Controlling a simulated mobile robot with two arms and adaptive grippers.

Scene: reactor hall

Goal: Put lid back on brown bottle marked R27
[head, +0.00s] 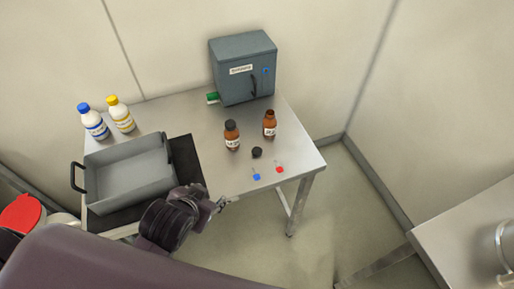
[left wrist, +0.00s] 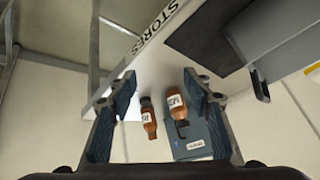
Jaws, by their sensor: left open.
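An uncapped brown bottle (head: 270,124) stands upright on the steel table, its label too small to read in the head view. In the left wrist view this bottle (left wrist: 149,119) shows a label that seems to start with R. A second brown bottle (head: 232,136), with a black lid on, stands to its left; its label starts with M in the left wrist view (left wrist: 176,104). A loose black lid (head: 256,152) lies on the table in front of the bottles. My left gripper (head: 219,204) is open and empty at the table's front edge, apart from lid and bottles. My right gripper is not seen.
A grey tray (head: 130,173) with black handles sits on a dark mat at left. Two white bottles (head: 94,122) stand behind it. A grey cabinet (head: 243,68) stands at the back. Blue (head: 256,177) and red (head: 279,169) small items lie near the front right edge.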

